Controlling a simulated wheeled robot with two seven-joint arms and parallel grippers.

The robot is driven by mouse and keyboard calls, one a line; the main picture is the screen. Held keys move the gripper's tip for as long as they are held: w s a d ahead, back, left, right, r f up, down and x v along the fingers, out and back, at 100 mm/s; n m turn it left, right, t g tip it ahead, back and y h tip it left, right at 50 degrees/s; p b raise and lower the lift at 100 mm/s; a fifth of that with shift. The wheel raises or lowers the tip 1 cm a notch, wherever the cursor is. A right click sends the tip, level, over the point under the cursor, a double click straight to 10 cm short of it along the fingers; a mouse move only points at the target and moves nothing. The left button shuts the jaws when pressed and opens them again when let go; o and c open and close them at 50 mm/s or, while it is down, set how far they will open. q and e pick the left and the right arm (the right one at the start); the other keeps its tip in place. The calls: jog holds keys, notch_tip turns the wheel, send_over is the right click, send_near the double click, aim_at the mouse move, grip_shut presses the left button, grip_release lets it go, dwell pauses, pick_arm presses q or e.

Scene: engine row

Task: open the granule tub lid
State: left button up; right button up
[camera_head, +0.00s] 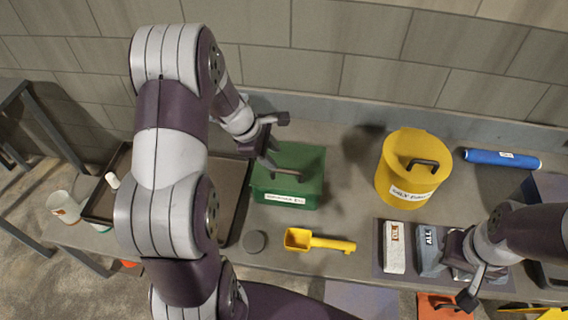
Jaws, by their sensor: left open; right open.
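The green tub (309,160) stands on the bench left of centre, with a white label (285,199) on its front that is too small to read surely. Its green lid is shut and carries a dark bar handle (286,172). My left gripper (277,142) is open and empty at the tub's back left corner, close to the handle. I cannot tell whether it touches the lid. My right gripper (470,280) is open at the lower right, over small boxes, far from the tub.
A yellow lidded bucket (393,185) stands right of the tub. A yellow scoop (318,241) and a dark disc (254,241) lie in front. A dark tray (231,195) is at the left, partly behind my arm. A white box (394,247) and a blue roll (500,158) lie at the right.

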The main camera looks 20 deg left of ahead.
aim_at(283, 171)
pick_arm(q)
jog(key=x, duration=0.7)
jog(key=shift+w+a+f, duration=0.1)
jog(key=shift+w+f, duration=0.25)
jog(key=shift+w, duration=0.05)
jog(key=shift+s+d+f, duration=0.1)
jog(key=shift+d+f, duration=0.15)
jog(key=shift+a, duration=0.1)
grip_shut()
